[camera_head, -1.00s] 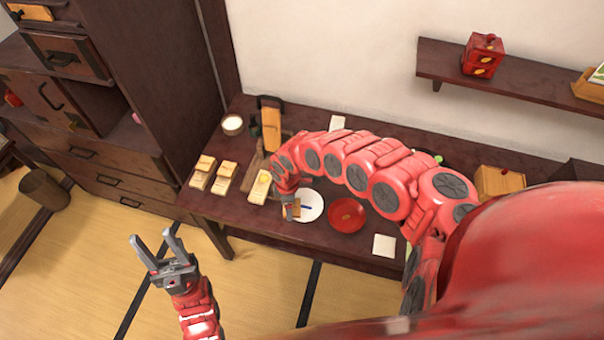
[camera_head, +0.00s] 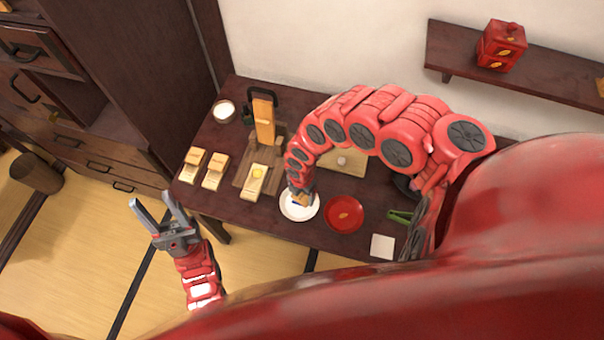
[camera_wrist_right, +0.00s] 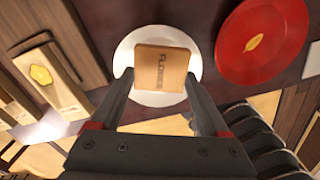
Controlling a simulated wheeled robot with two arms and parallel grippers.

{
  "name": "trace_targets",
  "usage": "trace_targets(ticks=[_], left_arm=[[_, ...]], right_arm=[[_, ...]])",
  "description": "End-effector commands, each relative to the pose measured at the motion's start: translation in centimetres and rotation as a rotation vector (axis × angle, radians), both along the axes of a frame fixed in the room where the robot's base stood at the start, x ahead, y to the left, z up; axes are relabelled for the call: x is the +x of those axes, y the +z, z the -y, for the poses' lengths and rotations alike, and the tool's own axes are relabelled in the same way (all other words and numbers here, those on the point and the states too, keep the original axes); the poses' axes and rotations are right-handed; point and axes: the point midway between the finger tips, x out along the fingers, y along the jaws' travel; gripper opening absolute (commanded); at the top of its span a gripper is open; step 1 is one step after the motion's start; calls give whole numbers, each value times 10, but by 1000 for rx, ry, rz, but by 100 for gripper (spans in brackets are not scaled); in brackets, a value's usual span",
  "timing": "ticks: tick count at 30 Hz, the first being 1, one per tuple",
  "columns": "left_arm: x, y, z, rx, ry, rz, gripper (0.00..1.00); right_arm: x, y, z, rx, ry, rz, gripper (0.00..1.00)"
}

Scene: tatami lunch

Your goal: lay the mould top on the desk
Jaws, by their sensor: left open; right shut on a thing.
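A small flat wooden block with dark lettering, which looks like the mould top (camera_wrist_right: 162,68), is between the fingers of my right gripper (camera_wrist_right: 158,82). In the right wrist view it lies over the middle of the white plate (camera_wrist_right: 125,58); I cannot tell whether it touches the plate. In the head view my right gripper (camera_head: 302,196) is at the white plate (camera_head: 290,211) on the dark desk (camera_head: 270,225), and the block is mostly hidden. My left gripper (camera_head: 165,212) is open and empty, in front of the desk, over the floor.
A red plate (camera_head: 344,214) is right of the white plate. Wooden moulds (camera_head: 216,170) and a board with a yellow piece (camera_head: 255,180) stand to the left. A white square (camera_head: 382,246) and a green item (camera_head: 400,216) are at the right. Bare desk shows along the front edge.

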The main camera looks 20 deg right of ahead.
Motion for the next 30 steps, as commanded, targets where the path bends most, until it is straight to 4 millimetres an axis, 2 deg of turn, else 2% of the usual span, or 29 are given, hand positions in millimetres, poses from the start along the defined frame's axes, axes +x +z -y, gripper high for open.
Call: trace_targets(ticks=[1,3,14,18,24,30], left_arm=[[0,-17,0,0,0,0,50],[0,-29,0,0,0,0,50],[0,-77,0,0,0,0,50],[0,-81,0,0,0,0,50],[0,-86,0,0,0,0,50],[0,-79,0,0,0,0,50]], right_arm=[[10,-9,5,-7,-1,5,16],[19,-10,8,-7,-1,4,16],[77,-14,24,7,-5,4,16],[92,-11,27,6,-1,1,16],[101,-13,33,4,-3,0,16],[100,-36,30,6,-1,-2,16]])
